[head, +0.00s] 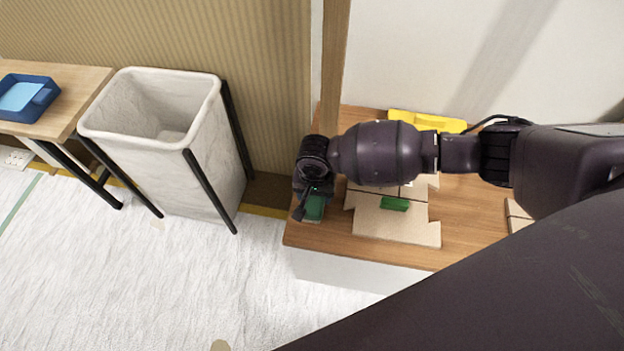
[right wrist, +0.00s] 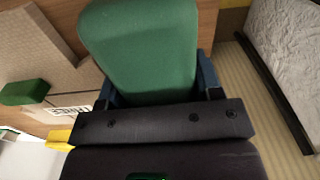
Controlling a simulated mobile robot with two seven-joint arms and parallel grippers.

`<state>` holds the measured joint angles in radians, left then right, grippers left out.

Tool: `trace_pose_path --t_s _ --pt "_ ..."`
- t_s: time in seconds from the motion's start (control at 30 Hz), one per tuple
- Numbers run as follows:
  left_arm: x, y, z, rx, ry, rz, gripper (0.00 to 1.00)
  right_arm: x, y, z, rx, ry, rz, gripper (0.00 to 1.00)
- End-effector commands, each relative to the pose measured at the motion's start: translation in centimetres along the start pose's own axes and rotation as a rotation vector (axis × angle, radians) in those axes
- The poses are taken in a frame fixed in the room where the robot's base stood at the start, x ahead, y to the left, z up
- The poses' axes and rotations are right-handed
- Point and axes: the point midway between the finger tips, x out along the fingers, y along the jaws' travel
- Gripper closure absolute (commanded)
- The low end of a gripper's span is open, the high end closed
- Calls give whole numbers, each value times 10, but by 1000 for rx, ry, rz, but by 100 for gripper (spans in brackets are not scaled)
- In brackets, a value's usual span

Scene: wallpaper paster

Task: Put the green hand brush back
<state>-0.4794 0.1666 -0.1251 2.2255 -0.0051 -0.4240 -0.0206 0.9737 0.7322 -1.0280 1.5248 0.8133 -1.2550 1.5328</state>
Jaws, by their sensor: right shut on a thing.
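The green hand brush (head: 315,208) is in my right gripper (head: 310,190), at the left front corner of the wooden table. Its broad green face (right wrist: 140,45) fills the upper middle of the right wrist view, between the blue fingers of the gripper (right wrist: 155,82). The gripper is shut on it. I cannot tell whether the brush touches the table top, and its far side is hidden. My left gripper is not in view.
The wooden table (head: 460,225) holds tan boards (head: 385,226), a small green block (head: 395,204) and a yellow item (head: 428,121) at the back. Left stand a white bin (head: 205,165) and a side table (head: 85,85) with a blue tray (head: 42,100). A post (head: 334,60) rises behind my gripper.

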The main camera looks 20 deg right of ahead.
Motion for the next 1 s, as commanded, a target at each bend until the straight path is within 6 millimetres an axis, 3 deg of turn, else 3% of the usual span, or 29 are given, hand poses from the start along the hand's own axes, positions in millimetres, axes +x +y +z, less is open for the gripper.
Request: trace_pose_path --t_s 0.13,0.77,0.8,0.97,1.0 --pt "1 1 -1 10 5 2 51 14 0 0 0 0 0 65" --pt "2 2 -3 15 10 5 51 21 0 0 1 1 -2 65" --pt "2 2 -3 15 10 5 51 22 0 0 1 1 -1 39" --pt "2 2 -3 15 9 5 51 21 0 0 0 1 -1 15" --pt "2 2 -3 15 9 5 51 21 0 0 0 1 -1 15"
